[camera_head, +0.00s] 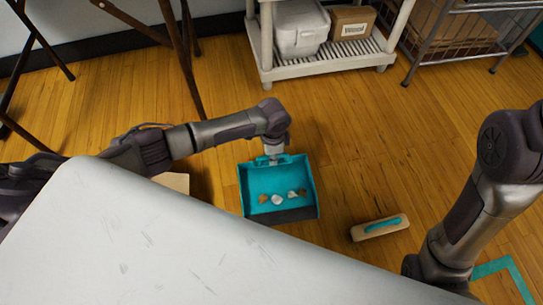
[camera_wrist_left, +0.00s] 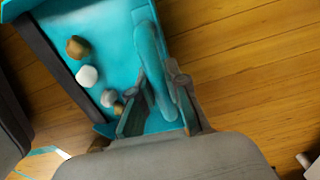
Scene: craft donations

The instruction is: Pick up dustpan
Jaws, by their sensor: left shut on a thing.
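The teal dustpan (camera_head: 275,179) has a dark front lip and holds several small brown, white and grey lumps. In the head view it shows just beyond the white table's edge, over the wooden floor; I cannot tell whether it touches the floor. My left gripper (camera_head: 272,158) is at its far side. In the left wrist view the fingers of my left gripper (camera_wrist_left: 160,100) are shut around the dustpan's teal handle (camera_wrist_left: 150,55). My right arm comes in from the right, but its gripper is hidden.
A wooden brush with a teal top (camera_head: 380,227) lies on the floor right of the dustpan. The white table (camera_head: 180,240) fills the foreground. A white cart (camera_head: 325,66) with a bin and box stands behind. Teal tape (camera_head: 505,268) marks the floor at right.

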